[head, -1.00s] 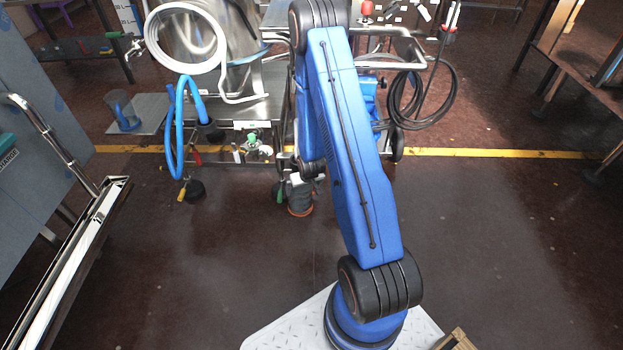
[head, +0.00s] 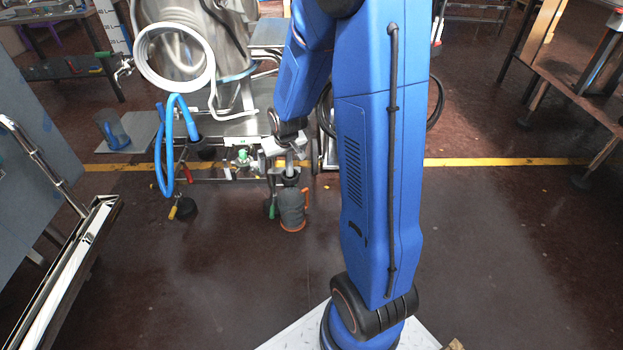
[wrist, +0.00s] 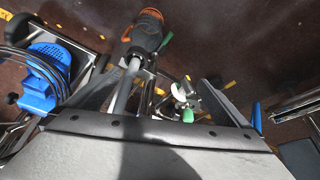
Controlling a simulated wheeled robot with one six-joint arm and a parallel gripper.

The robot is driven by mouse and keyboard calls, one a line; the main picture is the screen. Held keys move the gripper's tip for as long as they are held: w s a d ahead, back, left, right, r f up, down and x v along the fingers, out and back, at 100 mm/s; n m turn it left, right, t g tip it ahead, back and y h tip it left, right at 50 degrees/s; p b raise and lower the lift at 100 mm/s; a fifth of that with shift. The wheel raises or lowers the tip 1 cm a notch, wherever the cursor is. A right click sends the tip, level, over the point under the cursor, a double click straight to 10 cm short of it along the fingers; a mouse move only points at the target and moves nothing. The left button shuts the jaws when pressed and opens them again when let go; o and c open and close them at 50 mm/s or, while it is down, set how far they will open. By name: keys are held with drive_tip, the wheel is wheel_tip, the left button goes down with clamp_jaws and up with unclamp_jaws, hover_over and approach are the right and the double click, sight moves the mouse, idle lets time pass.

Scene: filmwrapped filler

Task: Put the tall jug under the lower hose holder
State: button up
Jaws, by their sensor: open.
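A dark grey jug with an orange handle and base rim (head: 292,208) stands low in front of the steel machine, beneath a grey rod; it also shows at the top of the wrist view (wrist: 145,38). A translucent blue jug (head: 113,130) stands on a grey plate at the left. I cannot tell which is the tall jug. A blue hose (head: 170,150) hangs in a loop, with one end at a dark holder (head: 203,150); whether this is the lower holder is unclear. My gripper (wrist: 158,80) is open, its fingers apart above the machine's front; the arm partly hides it in the head view.
A white coiled hose (head: 150,60) hangs on the steel machine (head: 185,40). A green-capped valve (head: 242,156) sits left of the grey jug. A long metal channel (head: 70,275) stands at the left. Open floor (head: 500,240) lies at the right.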

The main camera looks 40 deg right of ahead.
drive_tip(key=s+a+r, duration=0.3)
drive_tip(key=s+r, duration=0.4)
drive_tip(key=s, duration=0.3)
drive_tip(key=s+a+r+n, duration=0.1)
drive_tip(key=s+a+r, duration=0.2)
drive_tip(key=s+r, duration=0.5)
drive_tip(key=s+a+r, duration=0.3)
drive_tip(key=s+r, duration=0.4)
drive_tip(key=s, duration=0.6)
drive_tip(key=shift+s+a+r+y, duration=0.15)
drive_tip(key=shift+s+a+y, duration=0.15)
drive_tip(key=shift+y, duration=0.1)
